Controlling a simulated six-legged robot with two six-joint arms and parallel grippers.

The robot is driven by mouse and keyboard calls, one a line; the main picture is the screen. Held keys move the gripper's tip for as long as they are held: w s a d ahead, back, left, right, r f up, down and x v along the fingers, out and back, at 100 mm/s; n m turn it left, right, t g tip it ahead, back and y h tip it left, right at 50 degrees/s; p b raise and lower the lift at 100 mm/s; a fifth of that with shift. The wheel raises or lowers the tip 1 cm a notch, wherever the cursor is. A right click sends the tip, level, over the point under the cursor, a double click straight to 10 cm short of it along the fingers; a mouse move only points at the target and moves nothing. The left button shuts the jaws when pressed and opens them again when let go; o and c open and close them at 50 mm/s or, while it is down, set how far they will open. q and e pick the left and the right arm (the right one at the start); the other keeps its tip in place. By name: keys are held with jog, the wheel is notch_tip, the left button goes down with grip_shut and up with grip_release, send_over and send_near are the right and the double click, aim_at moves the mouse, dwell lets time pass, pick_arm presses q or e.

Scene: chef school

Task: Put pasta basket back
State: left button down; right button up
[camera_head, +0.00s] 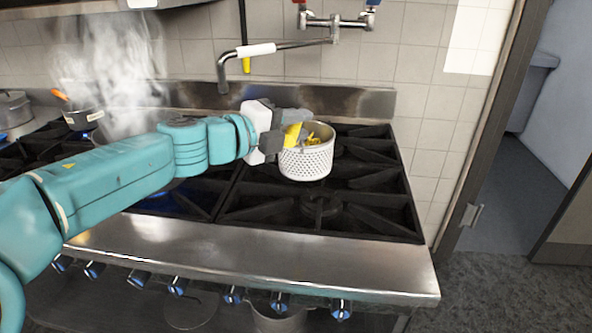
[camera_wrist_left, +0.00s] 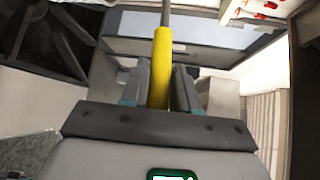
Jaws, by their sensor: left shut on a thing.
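The pasta basket (camera_head: 306,164) is a white, perforated round basket with a yellow handle (camera_head: 292,135). It is upright over the black grates on the right part of the stove. I cannot tell whether it rests on the grate or hangs just above it. Something yellow shows inside it. My left gripper (camera_head: 286,130) is at the basket's upper left side, shut on the yellow handle. In the left wrist view the handle (camera_wrist_left: 161,65) stands between the two fingers of my left gripper (camera_wrist_left: 160,85). The basket's body is not clear in that view. My right gripper is not in view.
Steam (camera_head: 115,70) rises at the left behind my left arm; its source is hidden. A small pan (camera_head: 83,119) and a metal pot (camera_head: 14,110) stand at the far left. A wall faucet (camera_head: 290,46) reaches over the stove. The front right grate (camera_head: 340,210) is empty.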

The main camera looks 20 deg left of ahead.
pick_arm(q)
notch_tip(320, 180, down, 5)
jog(key=b, duration=0.3)
jog(key=shift+f, duration=0.15)
jog(key=c, duration=0.8)
grip_release()
jog(key=shift+f, duration=0.1)
jog(key=shift+c, duration=0.2)
